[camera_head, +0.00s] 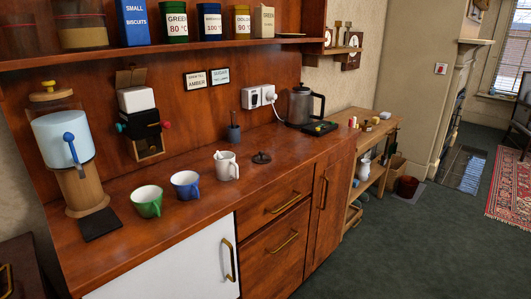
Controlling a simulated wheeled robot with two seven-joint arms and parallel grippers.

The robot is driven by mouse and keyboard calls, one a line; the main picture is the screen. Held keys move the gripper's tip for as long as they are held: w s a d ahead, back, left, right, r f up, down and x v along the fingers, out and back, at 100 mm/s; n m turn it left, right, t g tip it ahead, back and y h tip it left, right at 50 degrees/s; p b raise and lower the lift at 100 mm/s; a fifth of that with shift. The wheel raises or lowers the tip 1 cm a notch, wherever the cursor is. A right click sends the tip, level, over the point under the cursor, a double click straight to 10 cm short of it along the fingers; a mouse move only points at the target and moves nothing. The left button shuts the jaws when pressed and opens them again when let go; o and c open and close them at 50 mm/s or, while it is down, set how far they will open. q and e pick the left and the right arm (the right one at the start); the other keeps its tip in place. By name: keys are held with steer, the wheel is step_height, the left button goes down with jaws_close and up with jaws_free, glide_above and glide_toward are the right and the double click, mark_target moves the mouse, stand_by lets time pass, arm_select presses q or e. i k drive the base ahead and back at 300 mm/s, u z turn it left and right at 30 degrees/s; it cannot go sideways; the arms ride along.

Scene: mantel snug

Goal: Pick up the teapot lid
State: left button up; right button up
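A small dark round piece with a raised knob (261,157) lies on the wooden counter, right of the white mug; it looks like a lid, but it is too small to be sure it is the teapot lid. No teapot is clearly recognisable; a small white vessel (364,169) stands on a lower shelf of the side bench at the right. Neither of my grippers shows in this view.
On the counter (205,215) stand a green mug (147,202), a blue mug (185,186), a white mug (226,168) and a kettle (300,105). A dispenser (66,150) stands at the left. Tins fill the shelf above. The counter's front strip is clear.

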mark_target(261, 158)
steer(key=u, duration=4.7)
steer(key=k, duration=2.6)
steer(key=z, duration=0.65)
